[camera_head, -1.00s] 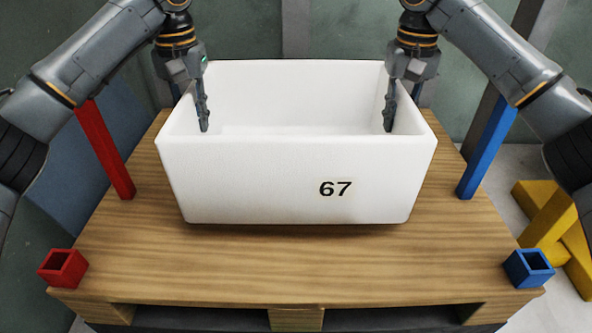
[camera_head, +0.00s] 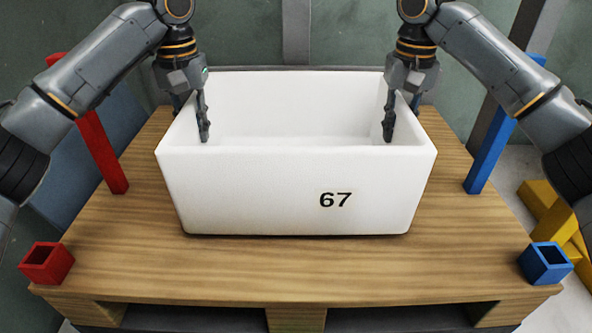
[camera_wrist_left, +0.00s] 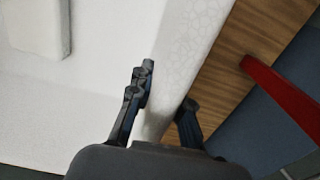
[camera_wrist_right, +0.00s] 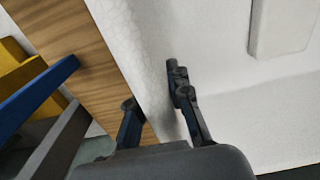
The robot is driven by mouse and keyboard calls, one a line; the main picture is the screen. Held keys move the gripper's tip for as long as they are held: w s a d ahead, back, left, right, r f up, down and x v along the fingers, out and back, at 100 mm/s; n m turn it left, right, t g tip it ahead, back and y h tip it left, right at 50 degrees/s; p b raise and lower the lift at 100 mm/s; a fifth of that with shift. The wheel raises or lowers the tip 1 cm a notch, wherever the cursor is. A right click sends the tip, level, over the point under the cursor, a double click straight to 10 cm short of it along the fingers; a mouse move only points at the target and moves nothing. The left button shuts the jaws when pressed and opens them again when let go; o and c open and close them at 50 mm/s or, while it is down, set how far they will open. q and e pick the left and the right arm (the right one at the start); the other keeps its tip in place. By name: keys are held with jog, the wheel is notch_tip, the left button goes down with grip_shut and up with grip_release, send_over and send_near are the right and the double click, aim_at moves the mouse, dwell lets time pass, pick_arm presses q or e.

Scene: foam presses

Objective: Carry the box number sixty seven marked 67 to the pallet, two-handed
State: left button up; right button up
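The white foam box marked 67 (camera_head: 260,190) is upright over the middle of the wooden pallet (camera_head: 120,240). Its base is on or very close to the boards; I cannot tell if it touches. My left gripper (camera_head: 203,138) has one finger inside the box's left wall and the other outside, closed on that wall. The wall also shows between the fingers in the left wrist view (camera_wrist_left: 180,60). My right gripper (camera_head: 388,138) holds the right wall the same way, also seen in the right wrist view (camera_wrist_right: 145,50). The box looks empty.
Red post (camera_head: 103,150) and blue post (camera_head: 490,155) stand at the pallet's sides. A short red socket (camera_head: 47,263) and a short blue socket (camera_head: 545,263) are at its front corners. Yellow beams (camera_head: 550,220) lie at the right. Bare boards lie around the box.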

pick_arm(q)
jog(key=o, duration=0.4)
pick_arm(e)
jog(key=o, duration=0.4)
pick_arm(q)
jog(key=shift+o, duration=0.2)
pick_arm(e)
jog(key=shift+o, duration=0.2)
pick_arm(q)
notch_tip(320, 180, up, 12)
pick_arm(e)
jog(key=shift+r, duration=0.15)
notch_tip(320, 180, up, 12)
jog(key=shift+f, duration=0.1)
jog(key=shift+s+f, duration=0.1)
